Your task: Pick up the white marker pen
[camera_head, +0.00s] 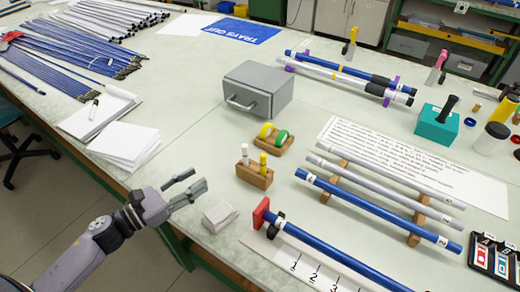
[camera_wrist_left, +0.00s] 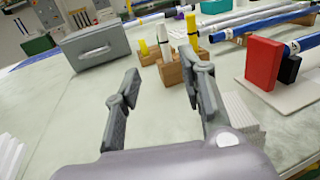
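A white marker pen (camera_head: 245,153) stands upright in a small wooden block (camera_head: 252,178), next to a yellow marker (camera_head: 263,161). In the left wrist view the white marker (camera_wrist_left: 163,38) shows beyond my fingertips, its lower part in the block (camera_wrist_left: 171,73). My left gripper (camera_head: 198,180) is open and empty, to the left of the block and apart from it. In the left wrist view its two fingers (camera_wrist_left: 160,65) are spread, the right one overlapping part of the block. My right gripper is not in view.
A grey case (camera_head: 262,92) and a tape stand (camera_head: 272,148) lie behind the block. A small white paper stack (camera_head: 220,216) is close to my left gripper. Blue rods (camera_head: 378,211) lie to the right. A pen (camera_head: 94,108) lies on a notepad.

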